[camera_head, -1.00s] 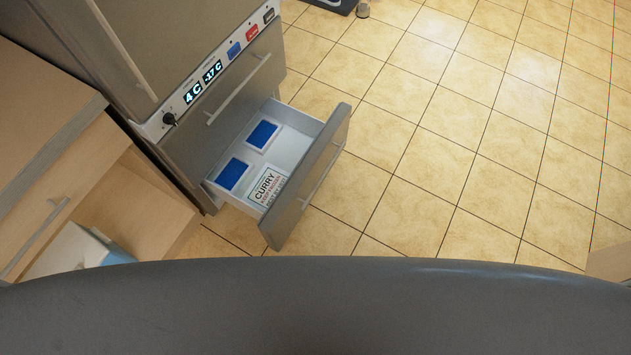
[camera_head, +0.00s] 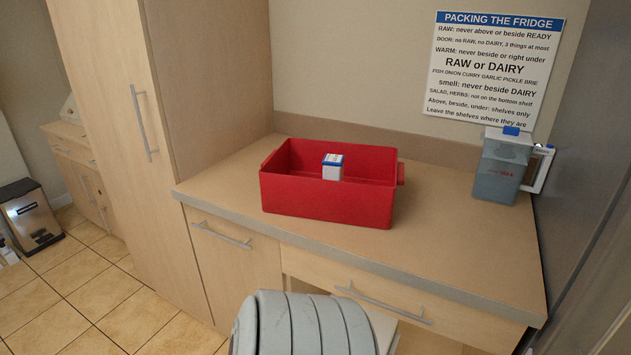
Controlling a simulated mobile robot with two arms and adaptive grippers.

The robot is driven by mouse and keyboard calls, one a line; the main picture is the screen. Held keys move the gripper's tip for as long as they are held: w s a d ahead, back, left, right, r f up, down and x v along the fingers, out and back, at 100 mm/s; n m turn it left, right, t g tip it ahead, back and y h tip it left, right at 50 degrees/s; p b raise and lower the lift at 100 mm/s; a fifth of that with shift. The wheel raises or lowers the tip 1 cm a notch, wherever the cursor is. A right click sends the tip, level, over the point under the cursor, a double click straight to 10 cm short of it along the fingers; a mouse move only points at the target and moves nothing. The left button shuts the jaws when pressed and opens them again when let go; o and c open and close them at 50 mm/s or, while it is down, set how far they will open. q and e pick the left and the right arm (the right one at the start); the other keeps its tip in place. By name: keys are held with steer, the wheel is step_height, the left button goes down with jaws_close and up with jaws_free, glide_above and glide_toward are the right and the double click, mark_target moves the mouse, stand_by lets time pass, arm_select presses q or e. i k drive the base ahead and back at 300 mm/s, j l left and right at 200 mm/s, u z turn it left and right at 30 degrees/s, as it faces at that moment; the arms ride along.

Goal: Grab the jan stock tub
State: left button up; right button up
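A small white tub with a blue top (camera_head: 332,168) stands inside a red crate (camera_head: 330,205) on the counter. Its label is too small to read, so I cannot tell whether it is the jan stock tub. The crate's near wall hides part of the crate floor. Neither of my grippers is in view.
The wooden counter (camera_head: 450,235) has free room around the crate. A grey-blue jug (camera_head: 497,175) with a white handle stands at the right, below a fridge-packing sign (camera_head: 494,65). A tall cabinet (camera_head: 205,80) borders the counter on the left. A metal bin (camera_head: 30,215) stands far left.

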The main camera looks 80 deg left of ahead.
mark_target(333, 164)
steer(key=u, duration=2.5)
steer(key=i+l, duration=0.15)
steer(key=i, duration=0.35)
